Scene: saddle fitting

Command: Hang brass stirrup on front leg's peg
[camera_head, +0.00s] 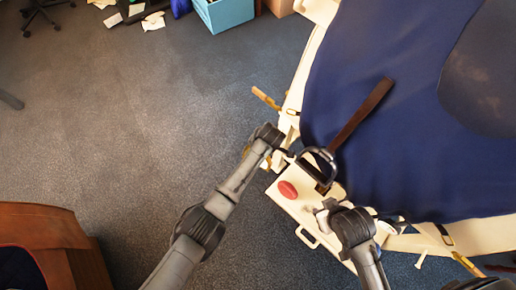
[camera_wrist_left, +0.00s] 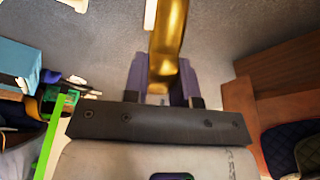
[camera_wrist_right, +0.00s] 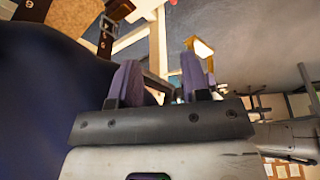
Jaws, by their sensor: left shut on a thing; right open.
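The brass stirrup (camera_wrist_left: 168,40) shows as a gold bar between the fingers of my left gripper (camera_wrist_left: 162,80) in the left wrist view. A peg (camera_head: 265,97) with a brass-coloured part sticks out from the pale front leg, up and left of that gripper. My right gripper (camera_wrist_right: 158,85) is open and empty, over the pale tray in the head view.
A dark stirrup (camera_head: 331,158) on a brown strap (camera_head: 362,117) lies close to my left gripper. A red disc (camera_head: 288,190) lies on the pale tray (camera_head: 303,211). The blue pad (camera_head: 400,140) covers the stand at right.

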